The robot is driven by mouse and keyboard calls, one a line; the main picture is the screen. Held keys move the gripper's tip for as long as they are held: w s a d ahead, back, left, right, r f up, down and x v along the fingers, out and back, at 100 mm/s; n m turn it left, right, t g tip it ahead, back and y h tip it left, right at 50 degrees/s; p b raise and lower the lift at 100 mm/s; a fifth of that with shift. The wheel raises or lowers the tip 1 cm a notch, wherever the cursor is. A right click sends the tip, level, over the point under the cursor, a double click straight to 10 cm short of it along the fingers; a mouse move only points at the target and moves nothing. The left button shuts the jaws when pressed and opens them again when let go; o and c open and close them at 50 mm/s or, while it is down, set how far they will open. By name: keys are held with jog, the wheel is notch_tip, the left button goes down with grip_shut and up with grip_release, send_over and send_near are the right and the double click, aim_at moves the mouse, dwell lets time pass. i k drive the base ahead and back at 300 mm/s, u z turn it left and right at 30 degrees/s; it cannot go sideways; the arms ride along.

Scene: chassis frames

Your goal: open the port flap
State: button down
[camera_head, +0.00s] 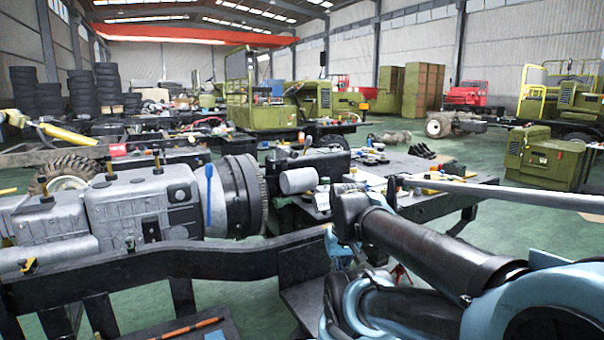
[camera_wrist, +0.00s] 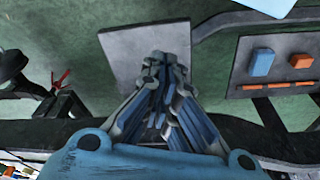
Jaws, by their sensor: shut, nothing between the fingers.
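My gripper (camera_wrist: 165,62) shows in the wrist view with its fingers together and nothing between them. It is over a flat grey plate (camera_wrist: 122,50) beside the dark chassis rail. I cannot tell the height of the fingers above the plate. In the head view, my arm reaches in from the lower right, and I cannot make out the fingertips there. I cannot pick out a port flap for certain in either view. A grey engine and gearbox block (camera_head: 140,203) sits on the black chassis frame (camera_head: 215,263) at the left of the head view.
A dark tray (camera_wrist: 240,65) holds a blue block (camera_wrist: 262,62) and an orange block (camera_wrist: 301,61). A workbench (camera_head: 440,203) with tools stands behind my arm. A green cabinet (camera_head: 548,160) is at the right. Green floor (camera_wrist: 60,30) shows around the plate.

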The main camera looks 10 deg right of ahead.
aim_at(331, 150)
jog(key=z, duration=0.35)
jog(key=k, duration=1.05)
jog(key=z, duration=0.9)
jog(key=i, duration=1.7)
jog(key=u, duration=0.35)
